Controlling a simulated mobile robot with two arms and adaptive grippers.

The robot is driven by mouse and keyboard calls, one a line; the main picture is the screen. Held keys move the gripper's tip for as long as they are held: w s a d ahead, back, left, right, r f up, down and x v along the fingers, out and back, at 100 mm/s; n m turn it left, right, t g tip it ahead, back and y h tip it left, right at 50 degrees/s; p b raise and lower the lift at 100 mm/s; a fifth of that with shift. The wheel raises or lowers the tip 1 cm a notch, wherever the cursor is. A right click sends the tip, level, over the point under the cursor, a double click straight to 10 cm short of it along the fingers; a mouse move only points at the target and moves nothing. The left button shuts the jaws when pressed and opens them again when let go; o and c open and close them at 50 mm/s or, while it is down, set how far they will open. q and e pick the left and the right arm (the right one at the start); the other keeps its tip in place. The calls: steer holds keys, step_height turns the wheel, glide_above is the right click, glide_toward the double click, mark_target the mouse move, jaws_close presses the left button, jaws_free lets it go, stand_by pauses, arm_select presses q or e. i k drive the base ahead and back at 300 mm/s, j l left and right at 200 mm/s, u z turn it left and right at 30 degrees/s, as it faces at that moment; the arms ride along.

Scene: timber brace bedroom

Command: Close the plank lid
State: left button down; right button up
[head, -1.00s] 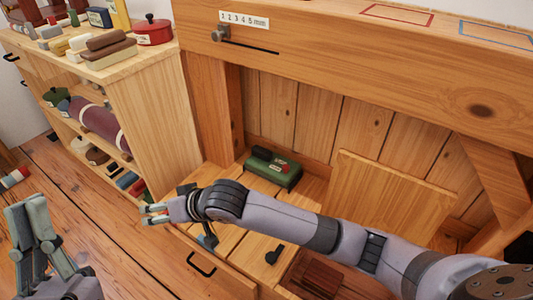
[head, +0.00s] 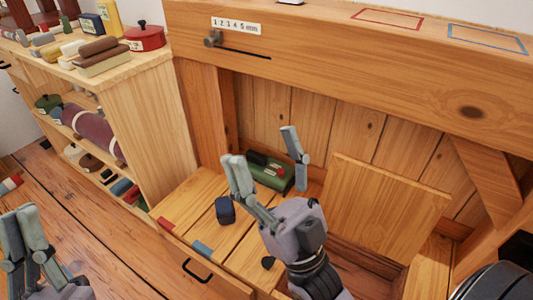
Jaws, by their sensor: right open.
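The plank lid (head: 388,212) is a light square wooden panel. It stands raised and tilted back toward the plank wall, at the right of the bench. Below it is an open compartment (head: 372,262) with a brown interior, partly hidden by my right arm. My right gripper (head: 265,150) is open and empty, fingers spread and pointing up, left of the lid and apart from it. It overlaps the green object behind it in the picture. My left gripper (head: 22,212) is at the lower left, far from the lid; its finger gap is unclear.
A green object (head: 268,172) sits at the back of the bench (head: 190,200). A shelf unit (head: 155,110) with several goods stands left. A thick beam (head: 350,70) crosses above.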

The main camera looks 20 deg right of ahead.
mark_target(391, 215)
steer(key=z, duration=1.3)
